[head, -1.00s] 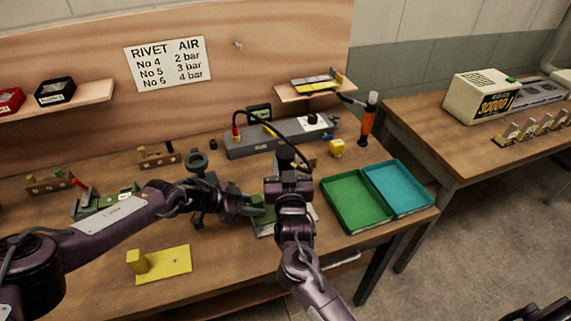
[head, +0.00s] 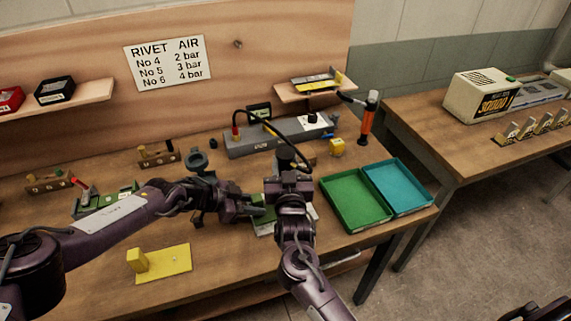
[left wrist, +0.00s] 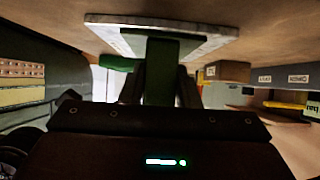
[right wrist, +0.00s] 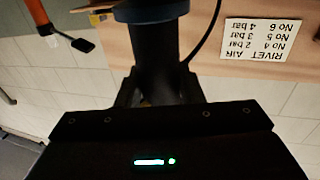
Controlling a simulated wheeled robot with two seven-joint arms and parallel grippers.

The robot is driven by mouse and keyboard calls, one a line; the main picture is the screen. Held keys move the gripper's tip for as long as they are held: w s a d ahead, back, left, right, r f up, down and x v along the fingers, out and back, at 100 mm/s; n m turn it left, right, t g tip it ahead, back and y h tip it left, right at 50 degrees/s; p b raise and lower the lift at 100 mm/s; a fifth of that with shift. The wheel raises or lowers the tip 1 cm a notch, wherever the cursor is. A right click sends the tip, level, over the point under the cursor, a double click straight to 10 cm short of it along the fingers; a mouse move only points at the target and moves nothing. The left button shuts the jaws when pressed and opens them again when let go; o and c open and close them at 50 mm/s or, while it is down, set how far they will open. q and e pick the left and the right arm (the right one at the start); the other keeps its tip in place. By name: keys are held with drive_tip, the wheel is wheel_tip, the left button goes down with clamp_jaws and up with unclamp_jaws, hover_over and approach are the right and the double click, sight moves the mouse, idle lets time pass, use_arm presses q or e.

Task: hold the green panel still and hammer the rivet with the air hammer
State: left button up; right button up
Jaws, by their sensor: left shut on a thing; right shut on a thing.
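The green panel (head: 264,228) lies on the bench in the middle, partly hidden by my right arm. My left gripper (head: 255,207) is shut on its upright green block, which also shows between the fingers in the left wrist view (left wrist: 160,70). My right gripper (head: 287,174) is above the panel, shut on the air hammer, a dark cylinder (right wrist: 155,55) with a blue-grey collar in the right wrist view. A black hose (head: 285,138) runs to it from the grey air unit (head: 262,141). The rivet and the hammer's working end are hidden, so I cannot tell whether they touch.
A green tray (head: 354,225) and a blue tray (head: 425,207) stand to the right. A yellow plate with a block (head: 168,265) lies at front left. A green fixture with a red handle (head: 95,207) and a dark round stand (head: 196,160) are at left.

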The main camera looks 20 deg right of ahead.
sight(285, 153)
use_arm(q)
drive_tip(key=shift+r, duration=0.15)
use_arm(e)
drive_tip(key=shift+f, duration=0.3)
idle(1.8)
use_arm(q)
drive_tip(key=shift+w, duration=0.1)
use_arm(e)
drive_tip(key=shift+r, duration=3.45)
use_arm(q)
drive_tip(key=o, duration=0.9)
drive_tip(key=shift+a, duration=0.1)
drive_tip(key=v, duration=1.1)
drive_tip(key=shift+a, duration=0.4)
